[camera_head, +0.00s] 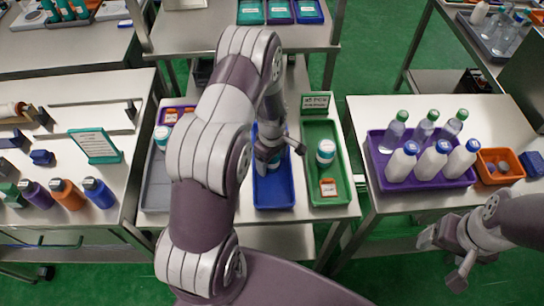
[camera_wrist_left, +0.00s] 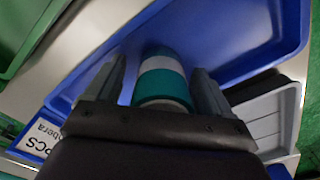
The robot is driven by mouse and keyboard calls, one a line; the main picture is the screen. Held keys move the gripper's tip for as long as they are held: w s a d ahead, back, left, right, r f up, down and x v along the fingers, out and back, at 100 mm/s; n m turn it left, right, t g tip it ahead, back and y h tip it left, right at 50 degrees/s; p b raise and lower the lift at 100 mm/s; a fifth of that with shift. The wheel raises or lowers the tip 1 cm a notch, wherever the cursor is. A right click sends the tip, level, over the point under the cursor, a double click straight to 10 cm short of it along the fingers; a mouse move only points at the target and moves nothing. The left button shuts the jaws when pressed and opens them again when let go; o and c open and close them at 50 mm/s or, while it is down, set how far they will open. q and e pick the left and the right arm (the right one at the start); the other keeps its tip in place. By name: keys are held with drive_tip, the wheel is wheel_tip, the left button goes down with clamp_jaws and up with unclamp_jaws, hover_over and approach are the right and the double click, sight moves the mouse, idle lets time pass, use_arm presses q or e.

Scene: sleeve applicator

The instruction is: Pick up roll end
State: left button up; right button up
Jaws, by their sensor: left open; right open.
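A short cylinder (camera_wrist_left: 163,78) with white and teal bands stands in the blue tray (camera_head: 273,196) on the middle table; it may be the roll end. In the left wrist view it sits between the two open fingers of my left gripper (camera_wrist_left: 158,68). I cannot tell whether the fingers touch it. In the head view my left gripper (camera_head: 279,155) reaches down into the blue tray and mostly hides the cylinder. My right gripper (camera_head: 448,255) is open and empty, low at the right, off the front of the right table.
A green tray (camera_head: 341,175) right of the blue one holds a similar teal-banded jar (camera_head: 326,152) and an orange-white packet (camera_head: 328,187). A grey tray (camera_head: 156,190) lies left. A purple crate (camera_head: 376,160) of bottles stands on the right table.

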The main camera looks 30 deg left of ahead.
use_arm(q)
drive_tip(key=c, duration=1.1)
drive_tip(key=shift+c, duration=0.2)
drive_tip(key=shift+r, duration=0.15)
